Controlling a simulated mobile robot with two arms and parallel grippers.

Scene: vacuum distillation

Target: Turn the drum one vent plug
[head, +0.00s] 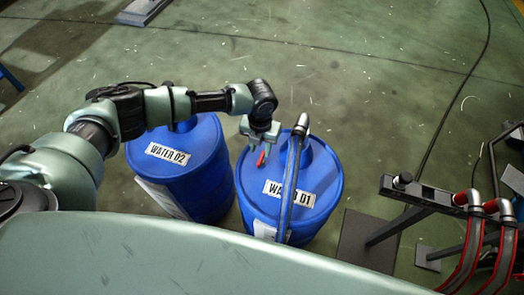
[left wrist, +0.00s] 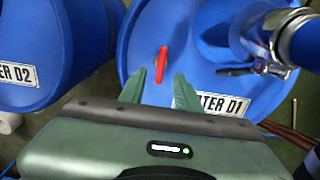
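The blue drum labelled WATER 01 (head: 318,178) stands upright on the floor, and its lid also shows in the left wrist view (left wrist: 190,85). A red vent plug handle (head: 261,158) sits on its lid, left of the pipe; in the left wrist view the red handle (left wrist: 161,62) stands just beyond my fingertips. My left gripper (head: 259,140) is above the lid, pointing down. Its two green fingers (left wrist: 159,80) are apart, with nothing held between them. The right gripper does not show in either view.
A second blue drum, WATER 02 (head: 190,178), stands close on the left. A grey pipe (head: 291,180) rises from the WATER 01 lid, with a metal clamp (left wrist: 275,40) near my gripper. A dark metal frame with red-lined hoses (head: 472,235) stands at right. Floor behind is mostly clear.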

